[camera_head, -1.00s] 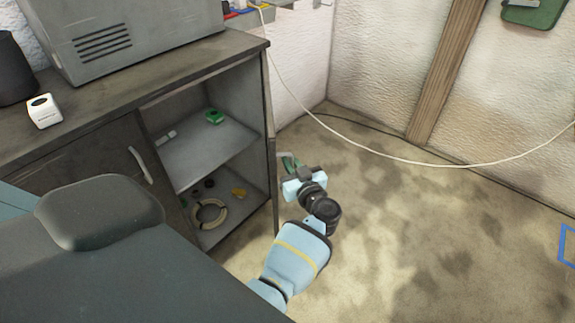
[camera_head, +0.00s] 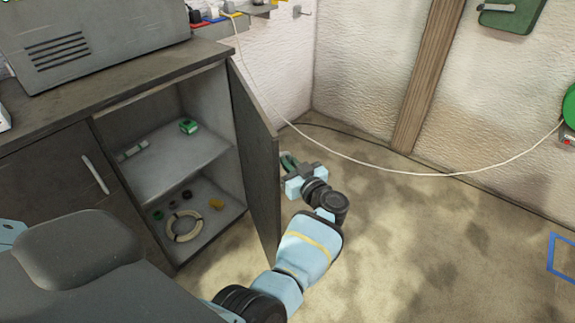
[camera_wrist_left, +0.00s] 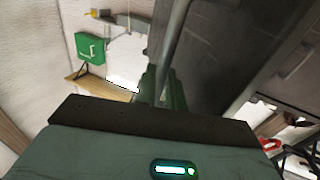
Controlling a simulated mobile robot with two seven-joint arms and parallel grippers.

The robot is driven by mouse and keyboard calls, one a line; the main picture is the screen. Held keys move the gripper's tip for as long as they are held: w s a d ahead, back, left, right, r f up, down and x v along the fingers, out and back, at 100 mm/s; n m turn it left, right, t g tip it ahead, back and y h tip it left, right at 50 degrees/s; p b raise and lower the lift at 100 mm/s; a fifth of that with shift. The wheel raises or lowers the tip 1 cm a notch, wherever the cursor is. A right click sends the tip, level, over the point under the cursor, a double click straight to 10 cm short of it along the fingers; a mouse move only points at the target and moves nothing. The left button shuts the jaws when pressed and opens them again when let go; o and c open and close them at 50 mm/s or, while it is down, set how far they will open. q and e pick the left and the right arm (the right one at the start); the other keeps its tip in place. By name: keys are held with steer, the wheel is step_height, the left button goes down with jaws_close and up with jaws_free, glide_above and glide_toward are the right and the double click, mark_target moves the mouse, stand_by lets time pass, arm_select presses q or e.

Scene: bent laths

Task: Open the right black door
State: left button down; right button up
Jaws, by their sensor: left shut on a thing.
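The fingertip contact is partly hidden. My right gripper is not in view.
The open cabinet shelf (camera_head: 165,150) holds a small green item (camera_head: 188,126); a pale ring (camera_head: 184,226) lies below. The left door (camera_head: 60,185) is shut. A white cable (camera_head: 400,171) hangs across the right.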

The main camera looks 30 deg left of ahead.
arm_select(q)
steer(key=shift+w+d, duration=0.1)
steer(key=shift+w, duration=0.1)
stand_by(0.4)
steer(key=c, duration=1.6)
jaws_free()
steer(key=shift+s, duration=0.15)
